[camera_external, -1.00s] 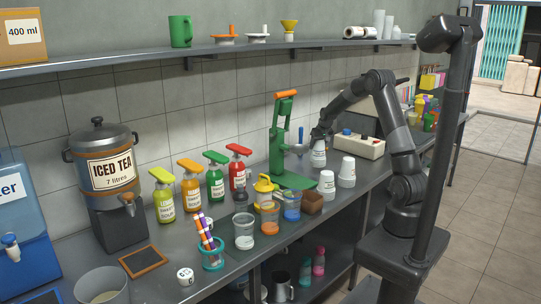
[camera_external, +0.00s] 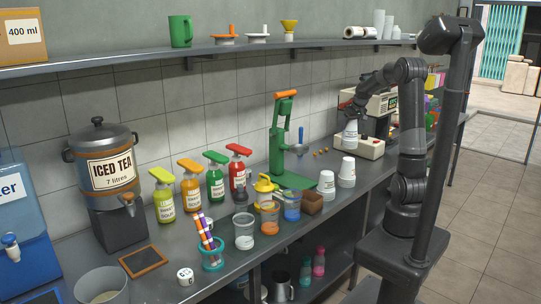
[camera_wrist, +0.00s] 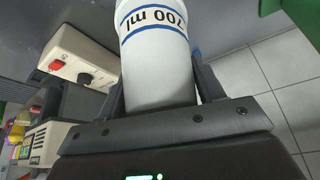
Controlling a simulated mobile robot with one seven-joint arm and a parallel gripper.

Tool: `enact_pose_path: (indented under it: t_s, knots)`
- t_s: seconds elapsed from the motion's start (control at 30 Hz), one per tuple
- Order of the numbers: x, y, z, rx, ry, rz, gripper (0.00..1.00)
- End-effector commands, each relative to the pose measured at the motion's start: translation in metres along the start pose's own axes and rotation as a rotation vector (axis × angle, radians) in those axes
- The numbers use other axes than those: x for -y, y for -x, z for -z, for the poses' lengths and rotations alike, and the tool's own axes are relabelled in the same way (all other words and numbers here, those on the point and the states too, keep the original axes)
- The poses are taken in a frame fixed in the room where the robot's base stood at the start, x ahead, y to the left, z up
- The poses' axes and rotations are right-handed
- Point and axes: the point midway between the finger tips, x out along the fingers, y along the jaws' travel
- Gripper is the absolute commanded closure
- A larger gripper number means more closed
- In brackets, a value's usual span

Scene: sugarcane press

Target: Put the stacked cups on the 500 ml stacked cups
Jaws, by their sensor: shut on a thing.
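My gripper (camera_external: 352,116) is shut on white stacked cups (camera_external: 351,137), held above the counter in front of the white box. In the wrist view the held cups (camera_wrist: 155,55) stand between the fingers and carry a blue-banded label, upside down, that seems to read 700 ml. Two more white cup stacks stand on the counter, a nearer one (camera_external: 327,184) and one beside it to the right (camera_external: 347,171). Both are below and to the left of my gripper. Their labels are too small to read, so I cannot tell which is 500 ml.
A green press (camera_external: 283,140) stands left of my gripper. A white box with buttons (camera_external: 371,149) is behind the held cups; its red button shows in the wrist view (camera_wrist: 57,64). A brown container (camera_external: 312,203) and several small jars stand left of the stacks.

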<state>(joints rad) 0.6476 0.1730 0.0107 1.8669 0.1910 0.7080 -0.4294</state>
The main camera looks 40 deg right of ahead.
Motion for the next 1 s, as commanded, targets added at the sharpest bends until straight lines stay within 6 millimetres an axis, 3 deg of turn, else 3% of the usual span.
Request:
enact_pose_path:
  t_s: [0.03, 0.3, 0.53, 0.77, 1.0]
  knots:
    - [-0.003, 0.019, -0.008, -0.006, 0.012, 0.004, 0.75]
    - [-0.011, 0.099, -0.062, -0.006, 0.110, 0.050, 0.75]
    - [-0.010, 0.145, -0.102, -0.003, 0.186, 0.085, 0.75]
    - [-0.005, 0.158, -0.118, 0.001, 0.220, 0.101, 0.75]
    - [0.031, 0.123, -0.106, 0.005, 0.226, 0.104, 0.75]
